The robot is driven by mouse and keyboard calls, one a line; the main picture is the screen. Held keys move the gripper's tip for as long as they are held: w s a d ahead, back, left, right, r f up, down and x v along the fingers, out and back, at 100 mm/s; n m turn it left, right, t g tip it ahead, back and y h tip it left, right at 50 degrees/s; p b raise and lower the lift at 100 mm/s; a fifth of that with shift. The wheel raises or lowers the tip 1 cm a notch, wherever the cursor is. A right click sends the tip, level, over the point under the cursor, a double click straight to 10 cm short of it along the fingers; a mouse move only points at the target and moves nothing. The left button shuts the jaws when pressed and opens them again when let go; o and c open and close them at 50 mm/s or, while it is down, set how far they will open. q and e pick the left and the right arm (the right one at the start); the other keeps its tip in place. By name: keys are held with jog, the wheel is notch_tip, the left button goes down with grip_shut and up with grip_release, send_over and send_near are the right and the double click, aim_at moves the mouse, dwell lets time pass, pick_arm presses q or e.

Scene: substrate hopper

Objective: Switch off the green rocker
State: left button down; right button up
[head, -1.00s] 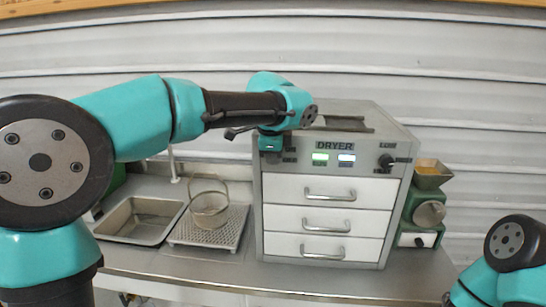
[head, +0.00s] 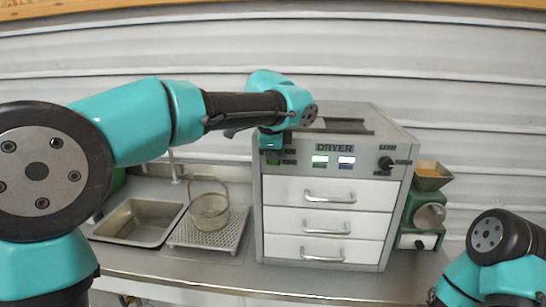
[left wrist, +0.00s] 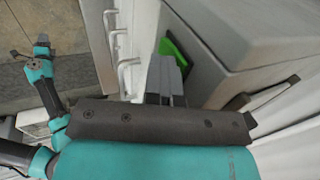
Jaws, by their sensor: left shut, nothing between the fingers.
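The green rocker (head: 273,157) is at the upper left of the front panel of the grey dryer (head: 258,205). The rocker also shows in the left wrist view (left wrist: 176,58), as a bright green piece just beyond my fingers. My left gripper (left wrist: 166,66) is shut and empty, with its fingertips close to the rocker. I cannot tell whether they touch it. In the head view my left wrist hangs in front of the panel's upper left and hides part of it. My right arm is at the lower right; its fingers do not show clearly.
Three white drawers with protruding handles (head: 330,197) fill the dryer front. The panel has two lit displays (head: 346,162) and a black knob (head: 386,163). A sink (head: 140,220) and a wire basket (head: 209,208) stand left. A green hopper machine (head: 428,214) stands right.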

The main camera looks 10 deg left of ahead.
pick_arm(q)
jog(key=shift+r, duration=0.15)
jog(key=s+r, duration=0.7)
jog(key=r, duration=0.3)
jog(key=shift+d, duration=0.25)
dwell(0.4)
jog(key=shift+s, duration=0.1)
jog(key=shift+s+a+f+g, duration=0.1)
jog(key=shift+s+f+g, duration=0.05)
jog(key=shift+f, duration=0.25)
jog(key=shift+s+a+f+g, duration=0.1)
jog(key=shift+f+g, duration=0.05)
jog(key=shift+f, duration=0.25)
